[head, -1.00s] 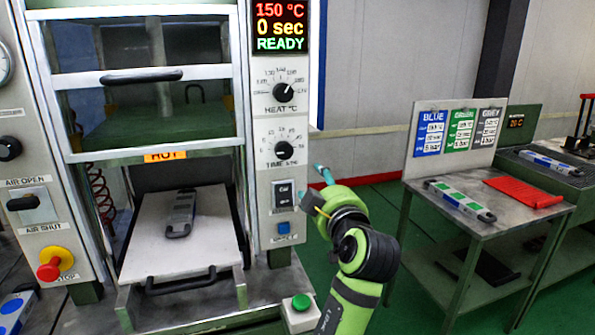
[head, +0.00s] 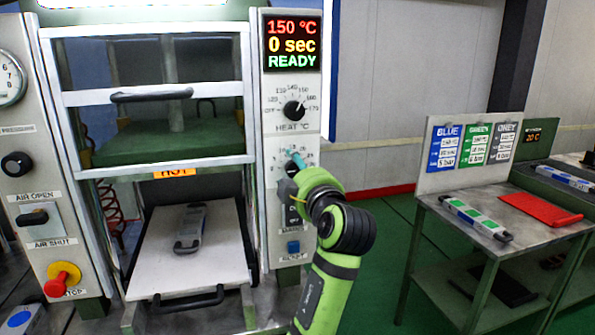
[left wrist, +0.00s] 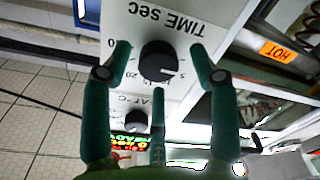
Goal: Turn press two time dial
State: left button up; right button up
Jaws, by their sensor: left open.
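The time dial (left wrist: 158,62) is a black round knob on the press's white panel, under the label "TIME sec", which looks upside down in the left wrist view. Its white mark points right, close to the 5. My left gripper (left wrist: 161,57) is open, with one teal finger on each side of the knob and gaps showing between. In the head view my left gripper (head: 296,160) is at the panel and partly hides the time dial (head: 290,169). The display (head: 291,40) reads 150 °C, 0 sec, READY. My right gripper is not in view.
The heat dial (head: 294,110) sits just above. A blue button (head: 293,247) is lower on the panel. A grey mould (head: 189,227) lies on the white press plate (head: 150,270). At right, a table (head: 465,232) bears a green-marked mould (head: 476,218) and a red tray (head: 540,210).

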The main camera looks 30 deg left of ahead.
pick_arm(q)
jog(key=shift+c, duration=0.8)
jog(key=c, duration=1)
jog(key=shift+o, duration=0.2)
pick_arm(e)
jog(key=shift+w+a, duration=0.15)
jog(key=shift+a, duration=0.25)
